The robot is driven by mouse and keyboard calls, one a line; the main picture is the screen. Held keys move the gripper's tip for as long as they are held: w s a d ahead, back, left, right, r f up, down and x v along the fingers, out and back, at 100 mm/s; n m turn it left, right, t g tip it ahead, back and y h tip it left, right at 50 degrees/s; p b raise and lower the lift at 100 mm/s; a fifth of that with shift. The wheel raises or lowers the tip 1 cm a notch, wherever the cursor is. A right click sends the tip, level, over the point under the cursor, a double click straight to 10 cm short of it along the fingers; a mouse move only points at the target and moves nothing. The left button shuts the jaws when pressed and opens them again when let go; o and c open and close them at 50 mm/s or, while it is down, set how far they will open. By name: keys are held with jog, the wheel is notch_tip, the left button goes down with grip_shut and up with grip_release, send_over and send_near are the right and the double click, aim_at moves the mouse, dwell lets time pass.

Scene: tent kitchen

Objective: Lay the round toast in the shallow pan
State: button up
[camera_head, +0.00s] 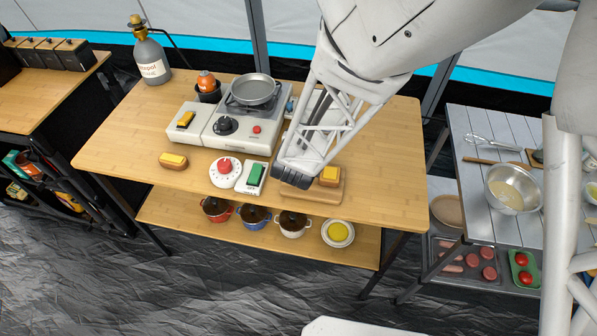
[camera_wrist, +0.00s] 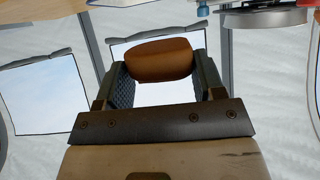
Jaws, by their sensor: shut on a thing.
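The shallow pan (camera_head: 253,90) is grey and round and sits on the burner of the stove at the back of the wooden table. My gripper (camera_head: 293,176) is low over the front right of the table, near the cutting board and well to the front right of the pan. In the wrist view my gripper (camera_wrist: 160,78) is shut on a brown, rounded piece that looks like the round toast (camera_wrist: 160,59), held between both finger pads. In the head view my fingers mostly hide this piece. A grey round metal edge, perhaps the pan, shows at the wrist view's upper right (camera_wrist: 268,17).
The cutting board (camera_head: 322,194) bears a yellow-topped piece (camera_head: 329,174) beside my gripper. A red-dial timer (camera_head: 225,169) and a green-switch box (camera_head: 251,177) stand left of it. The stove (camera_head: 222,127) has a black knob. The table's right side (camera_head: 385,150) is clear.

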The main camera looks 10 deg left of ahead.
jog(key=s+d, duration=0.1)
jog(key=s, duration=0.7)
jog(key=s+d, duration=0.1)
jog(key=s, duration=0.3)
jog(key=shift+s+d+f, duration=0.25)
jog(key=shift+d+f, duration=0.1)
jog(key=s+d, duration=0.5)
jog(key=s, duration=0.4)
jog(key=shift+f, duration=0.45)
jog(key=w+a, duration=0.2)
jog(key=w, duration=0.2)
jog(key=w+a+f, duration=0.1)
jog(key=w+a, duration=0.2)
jog(key=w, duration=0.1)
jog(key=w+a, duration=0.2)
jog(key=w, duration=0.2)
jog(key=shift+a+f, duration=0.2)
jog(key=shift+w+a, duration=0.3)
jog(key=shift+w, duration=0.15)
jog(key=shift+w+a+f, duration=0.1)
jog(key=shift+w+f, duration=0.05)
jog(key=shift+f, duration=0.45)
jog(key=shift+w+a+f, duration=0.1)
jog(key=shift+w+f, duration=0.05)
jog(key=shift+f, duration=0.9)
